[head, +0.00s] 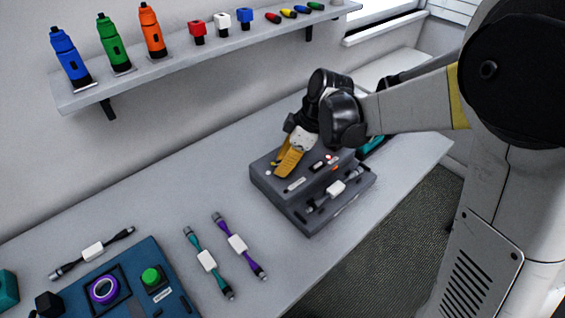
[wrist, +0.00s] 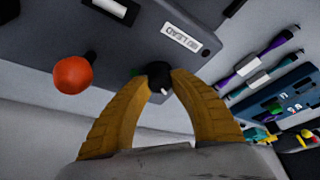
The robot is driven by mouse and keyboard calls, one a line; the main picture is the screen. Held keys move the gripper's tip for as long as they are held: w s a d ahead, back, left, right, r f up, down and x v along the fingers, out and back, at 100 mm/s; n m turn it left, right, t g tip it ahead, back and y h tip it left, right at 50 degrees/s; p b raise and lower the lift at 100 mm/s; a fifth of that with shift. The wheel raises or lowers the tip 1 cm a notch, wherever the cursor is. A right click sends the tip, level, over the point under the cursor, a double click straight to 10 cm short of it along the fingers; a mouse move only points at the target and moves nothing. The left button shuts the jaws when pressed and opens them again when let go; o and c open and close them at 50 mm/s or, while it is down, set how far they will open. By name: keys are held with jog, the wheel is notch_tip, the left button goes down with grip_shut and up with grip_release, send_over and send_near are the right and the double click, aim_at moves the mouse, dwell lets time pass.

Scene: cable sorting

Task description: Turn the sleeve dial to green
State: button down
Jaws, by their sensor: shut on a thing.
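My gripper (wrist: 155,92) has yellow fingers, shut on a small black dial (wrist: 158,72) with a white mark, on the dark grey device. A bit of green shows on the panel just left of the dial in the wrist view. In the head view my gripper (head: 284,170) reaches down to the left part of the device (head: 263,182), and its fingers hide the dial. I cannot tell which colour the mark points to.
A red-orange round knob (wrist: 73,75) stands beside the dial. A cable (head: 336,188) lies in the device's front tray. A teal cable (head: 207,262) and a purple cable (head: 238,244) lie on the table (head: 170,190). A blue station (head: 130,300) stands front left.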

jog(key=m+t, duration=0.1)
jog(key=m, duration=0.2)
jog(key=m+t+h+p, duration=0.1)
jog(key=m, duration=0.2)
jog(key=shift+s, duration=0.15)
jog(key=m+h, duration=0.1)
jog(key=m, duration=0.1)
jog(key=m+t+h, duration=0.1)
jog(key=m, duration=0.2)
jog(key=shift+a+m+p, duration=0.15)
jog(key=shift+m+p, duration=0.15)
jog(key=shift+p, duration=0.05)
jog(key=m+h, duration=0.2)
jog(key=m, duration=0.4)
jog(key=m+h, duration=0.1)
jog(key=m, duration=0.1)
jog(key=m+h, duration=0.1)
jog(key=m, duration=0.2)
jog(key=shift+a+g, duration=0.1)
jog(key=shift+g, duration=0.2)
jog(key=shift+m, duration=0.5)
jog(key=c, duration=1.1)
grip_release()
